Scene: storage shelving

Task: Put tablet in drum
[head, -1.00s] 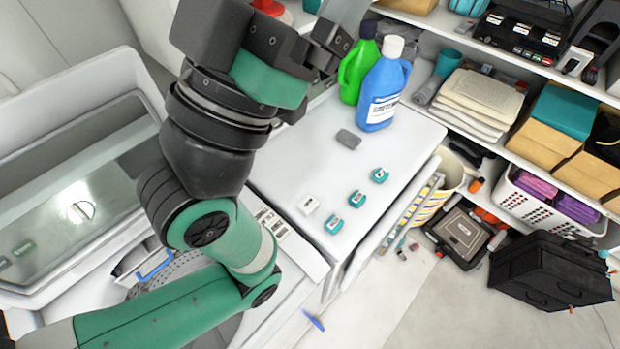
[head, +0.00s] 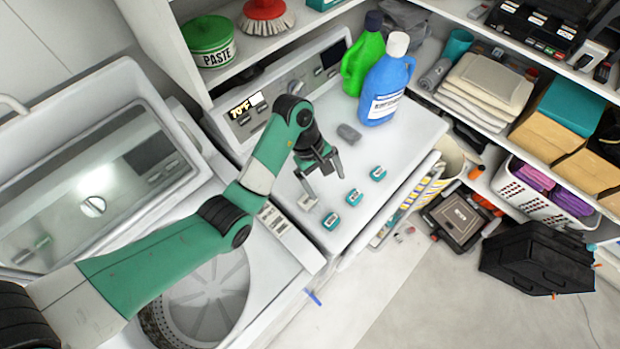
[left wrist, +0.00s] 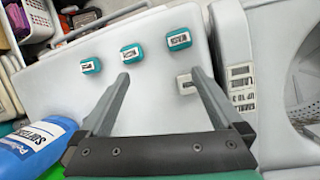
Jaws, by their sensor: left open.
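Several small tablets lie on the white machine top (head: 395,150): three teal ones with white labels, the near one (head: 331,221), the middle one (head: 354,197) and the far one (head: 378,173), and a white one (head: 307,203). The left wrist view shows the three teal tablets in a row and the white tablet (left wrist: 186,84) partly behind a fingertip. My left gripper (head: 325,186) is open and empty above the machine top, close to the white tablet. The metal drum (head: 205,300) is in the open washer at lower left, partly covered by my left arm. My right gripper is not visible.
A green bottle (head: 362,68) and a blue bottle (head: 384,88) stand at the back of the machine top, with a grey object (head: 348,134) in front. The washer's lid (head: 95,190) is raised. Shelves with towels and boxes line the right.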

